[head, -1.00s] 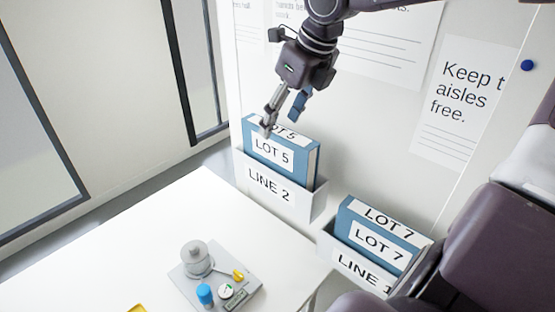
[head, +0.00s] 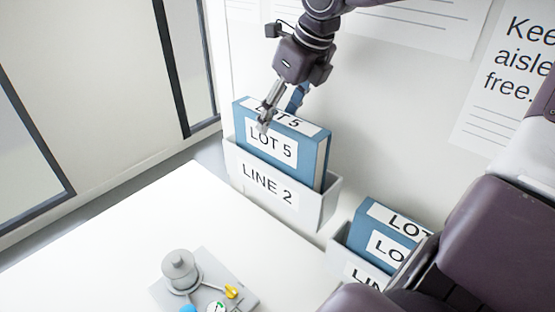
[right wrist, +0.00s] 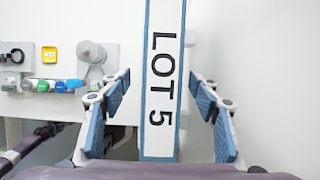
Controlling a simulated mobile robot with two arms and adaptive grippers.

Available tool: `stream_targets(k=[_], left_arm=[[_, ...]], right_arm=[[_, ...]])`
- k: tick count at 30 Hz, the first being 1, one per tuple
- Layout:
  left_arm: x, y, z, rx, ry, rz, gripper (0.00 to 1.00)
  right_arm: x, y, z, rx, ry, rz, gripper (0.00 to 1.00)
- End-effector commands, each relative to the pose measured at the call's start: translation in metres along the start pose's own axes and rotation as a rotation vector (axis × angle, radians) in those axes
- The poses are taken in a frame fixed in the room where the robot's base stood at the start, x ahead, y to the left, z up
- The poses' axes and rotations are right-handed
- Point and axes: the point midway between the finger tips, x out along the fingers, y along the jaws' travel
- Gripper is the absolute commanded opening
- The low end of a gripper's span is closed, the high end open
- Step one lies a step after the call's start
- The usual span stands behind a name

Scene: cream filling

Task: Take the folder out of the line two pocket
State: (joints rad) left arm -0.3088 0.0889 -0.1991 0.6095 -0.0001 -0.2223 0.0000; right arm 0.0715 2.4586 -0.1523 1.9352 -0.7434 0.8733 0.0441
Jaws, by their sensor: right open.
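The blue folder labelled LOT 5 (head: 309,155) stands upright in the grey wall pocket labelled LINE 2 (head: 232,165), its upper part above the rim. In the right wrist view its white-labelled spine (right wrist: 162,75) runs between the fingers. My right gripper (head: 278,118) is at the folder's top edge, with one finger in front of the folder's face and the other behind it. In the right wrist view my right gripper (right wrist: 160,125) is open, one finger on each side of the spine, with gaps showing. My left gripper is not in view.
A second pocket labelled LINE 1 (head: 340,247) with a blue folder (head: 371,217) hangs to the lower right. A white table (head: 90,255) in front carries a grey device (head: 180,272) with coloured knobs. Wall signs hang behind.

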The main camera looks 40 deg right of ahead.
Motion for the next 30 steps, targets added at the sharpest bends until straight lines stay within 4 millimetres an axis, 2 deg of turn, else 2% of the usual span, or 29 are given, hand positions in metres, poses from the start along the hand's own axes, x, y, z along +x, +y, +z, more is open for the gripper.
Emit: stream_targets(k=[9,15,18,23,30], left_arm=[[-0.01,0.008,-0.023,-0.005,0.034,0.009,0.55],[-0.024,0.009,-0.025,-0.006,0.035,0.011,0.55],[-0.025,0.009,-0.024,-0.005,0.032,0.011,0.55],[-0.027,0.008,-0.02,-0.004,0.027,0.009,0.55],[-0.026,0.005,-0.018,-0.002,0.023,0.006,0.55]], right_arm=[[0.029,-0.001,-0.001,0.0,0.006,0.001,0.56],[0.053,-0.003,-0.002,0.001,0.008,0.001,0.56],[0.065,-0.002,-0.002,0.001,0.006,0.001,0.56],[0.075,-0.002,-0.002,-0.001,0.003,0.001,0.56],[0.076,-0.002,-0.002,0.0,0.001,0.001,0.56]])
